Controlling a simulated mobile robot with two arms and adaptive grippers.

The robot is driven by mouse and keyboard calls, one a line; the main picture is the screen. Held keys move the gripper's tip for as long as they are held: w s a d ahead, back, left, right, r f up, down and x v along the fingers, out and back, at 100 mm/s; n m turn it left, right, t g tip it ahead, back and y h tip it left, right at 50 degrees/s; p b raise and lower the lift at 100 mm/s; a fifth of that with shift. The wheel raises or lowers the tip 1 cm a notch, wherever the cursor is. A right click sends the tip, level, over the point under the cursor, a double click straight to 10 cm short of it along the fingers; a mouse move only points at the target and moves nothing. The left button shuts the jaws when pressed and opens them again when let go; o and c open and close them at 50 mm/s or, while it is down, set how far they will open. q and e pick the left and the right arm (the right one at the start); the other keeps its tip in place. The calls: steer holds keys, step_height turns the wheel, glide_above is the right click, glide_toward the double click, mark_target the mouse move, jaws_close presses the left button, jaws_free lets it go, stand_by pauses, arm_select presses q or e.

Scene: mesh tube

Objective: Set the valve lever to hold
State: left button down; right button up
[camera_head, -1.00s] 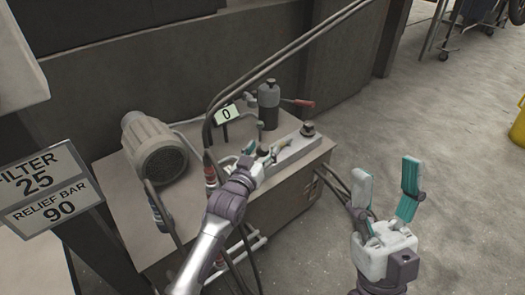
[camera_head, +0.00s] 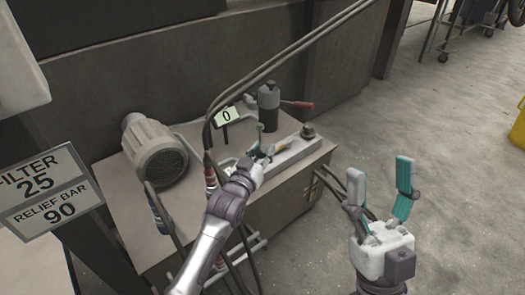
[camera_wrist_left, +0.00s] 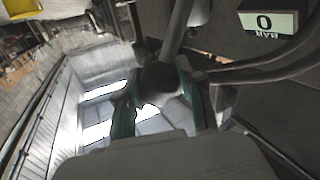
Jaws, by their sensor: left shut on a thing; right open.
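The valve lever (camera_wrist_left: 176,30) shows in the left wrist view as a grey rod ending in a dark rounded knob (camera_wrist_left: 160,78). My left gripper (camera_wrist_left: 157,98) has its teal fingers on either side of the knob and is shut on it. In the head view my left gripper (camera_head: 261,152) is over the valve block (camera_head: 298,152) on the front right of the power unit, and it hides much of the lever there. The hold mark cannot be read in either view. My right gripper (camera_head: 380,188) is open and empty, to the right of the unit.
Hoses rise behind the lever. A sign (camera_head: 50,190) reads FILTER 25, RELIEF BAR 90.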

arm_select(q)
steer(key=shift+w+a+r+n+p, duration=0.45)
steer(key=shift+r+p, duration=0.1)
steer(key=shift+p, duration=0.6)
steer(key=shift+w+a+r+n+g+p, duration=0.25)
steer(key=shift+w+g+p, duration=0.1)
steer(key=shift+p, duration=0.4)
arm_select(e)
steer(key=w+f+g+h, duration=0.3)
steer(key=w+f+g, duration=0.6)
steer(key=f, duration=0.1)
arm_select(q)
steer(key=shift+w+a+r+n+g+p, duration=0.1)
steer(key=shift+w+a+n+g+p, duration=0.25)
steer(key=shift+w+a+n+p, duration=0.35)
steer(key=shift+w+a+r+n+g+p, duration=0.1)
steer(key=shift+w+a+n+g+p, duration=0.2)
steer(key=shift+w+a+p, duration=0.6)
arm_select(e)
steer(key=s+d+f+g+h, duration=0.2)
steer(key=f+g, duration=0.6)
steer(key=f, duration=0.5)
steer(key=shift+s+m+g+h, duration=0.3)
steer(key=shift+s+h, duration=0.3)
steer(key=shift+s, duration=0.3)
arm_select(q)
steer(key=shift+w+a, duration=0.15)
steer(key=shift+w, duration=0.25)
steer(key=c, duration=0.7)
jaws_free()
